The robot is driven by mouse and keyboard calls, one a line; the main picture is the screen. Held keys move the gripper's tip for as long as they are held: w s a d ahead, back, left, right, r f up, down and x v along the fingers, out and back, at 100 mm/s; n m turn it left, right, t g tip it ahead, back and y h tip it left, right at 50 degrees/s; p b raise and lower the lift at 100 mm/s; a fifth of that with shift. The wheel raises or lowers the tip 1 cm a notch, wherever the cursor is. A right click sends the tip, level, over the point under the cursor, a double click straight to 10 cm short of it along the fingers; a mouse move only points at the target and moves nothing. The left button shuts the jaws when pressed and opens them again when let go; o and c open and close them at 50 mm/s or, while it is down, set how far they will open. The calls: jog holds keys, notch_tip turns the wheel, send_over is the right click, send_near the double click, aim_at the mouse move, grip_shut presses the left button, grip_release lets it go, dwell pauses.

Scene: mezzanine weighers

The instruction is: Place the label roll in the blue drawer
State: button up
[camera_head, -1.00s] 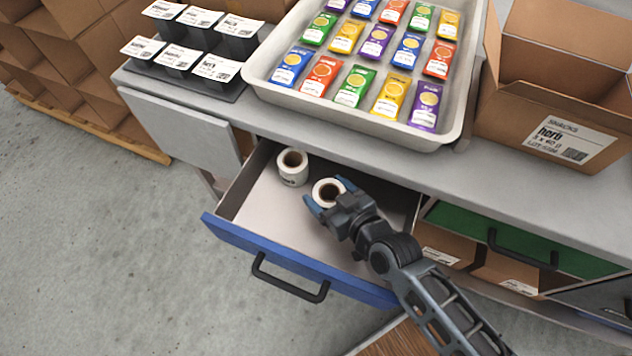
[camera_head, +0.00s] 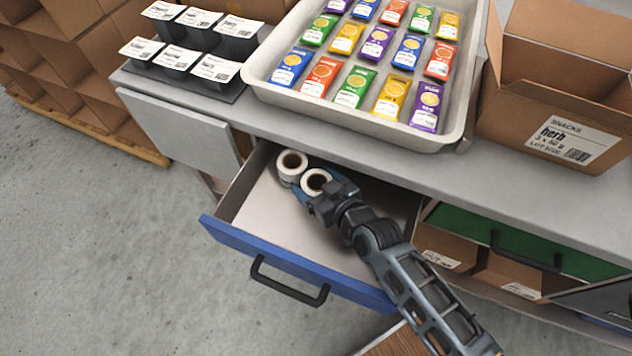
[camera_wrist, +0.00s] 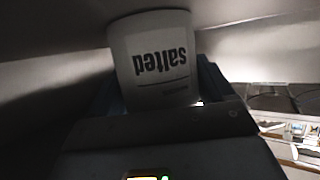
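The blue drawer (camera_head: 275,251) is pulled out below the worktop, with a pale floor inside. A white label roll (camera_head: 316,182) is inside it, between the blue fingers of my gripper (camera_head: 314,193). In the wrist view the roll (camera_wrist: 153,58) shows the word "salted" upside down, with my gripper (camera_wrist: 160,95) closed around it. Whether the roll touches the drawer floor cannot be told. A second white roll (camera_head: 291,164) stands close beside it, toward the back left; the two look nearly touching.
On the worktop are a tray (camera_head: 455,135) of colourful packets, a rack (camera_head: 232,93) of labelled black cups and an open carton (camera_head: 495,115). A green drawer (camera_head: 480,240) is at the right, above brown boxes. The drawer's front left floor is bare.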

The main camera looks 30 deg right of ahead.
jog(key=o, duration=0.3)
jog(key=shift+s+r, duration=0.1)
jog(key=shift+r, duration=0.1)
jog(key=v, duration=0.6)
jog(key=shift+f, duration=0.1)
jog(key=shift+s+r+b, duration=0.3)
jog(key=shift+s+r, duration=0.05)
jog(key=shift+s, duration=0.3)
